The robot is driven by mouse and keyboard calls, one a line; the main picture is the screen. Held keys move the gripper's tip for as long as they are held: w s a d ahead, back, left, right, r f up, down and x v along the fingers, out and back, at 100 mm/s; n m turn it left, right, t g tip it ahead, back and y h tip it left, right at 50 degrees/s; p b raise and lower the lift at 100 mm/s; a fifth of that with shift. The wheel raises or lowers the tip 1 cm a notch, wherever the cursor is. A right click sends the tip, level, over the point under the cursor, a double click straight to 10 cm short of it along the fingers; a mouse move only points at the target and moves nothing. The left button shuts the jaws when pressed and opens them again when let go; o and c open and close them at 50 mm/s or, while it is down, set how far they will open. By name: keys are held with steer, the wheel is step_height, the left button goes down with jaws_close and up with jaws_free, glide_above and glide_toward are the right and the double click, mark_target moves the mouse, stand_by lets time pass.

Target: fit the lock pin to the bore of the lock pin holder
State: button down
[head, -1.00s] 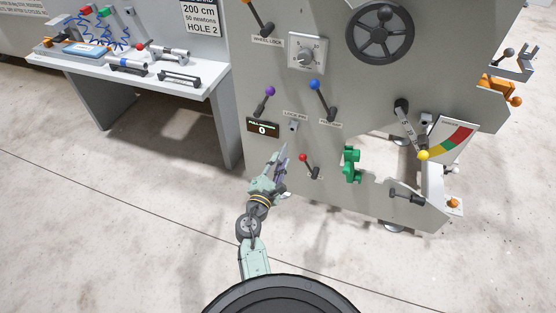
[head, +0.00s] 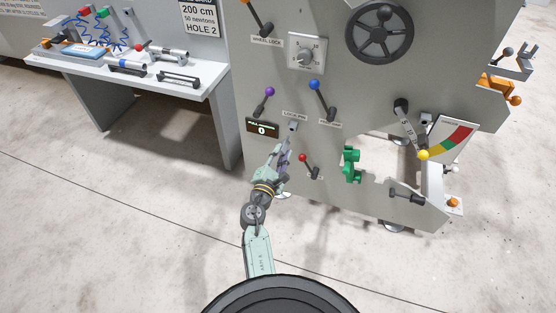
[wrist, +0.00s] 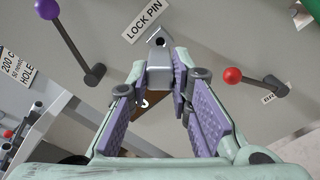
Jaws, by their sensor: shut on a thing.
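The lock pin holder (wrist: 158,44) is a small grey block on the panel under the LOCK PIN label. Its dark bore shows open in the wrist view. In the head view the holder (head: 292,126) is just above my gripper (head: 284,148). In the wrist view my gripper (wrist: 162,84) has its purple pads closed against a light grey block-like piece (wrist: 160,76), which looks like the lock pin. This piece is just below the bore in the picture; its far end is unclear, and I cannot tell whether it touches the holder.
A purple-knobbed lever (wrist: 72,45) stands left of the holder and a red-knobbed lever (wrist: 252,80) right. A blue-knobbed lever (head: 319,95) is up to the right, and a green bracket (head: 351,164) further right. A bench (head: 140,75) with tools stands at the left.

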mark_target(286, 143)
steer(key=shift+x, duration=0.95)
steer(key=shift+b+x, duration=0.4)
steer(key=shift+x, duration=1.45)
stand_by(0.8)
steer(key=c, duration=1.4)
jaws_free()
steer(key=shift+o, duration=0.2)
steer(key=shift+s, duration=0.15)
steer(key=v, duration=1.2)
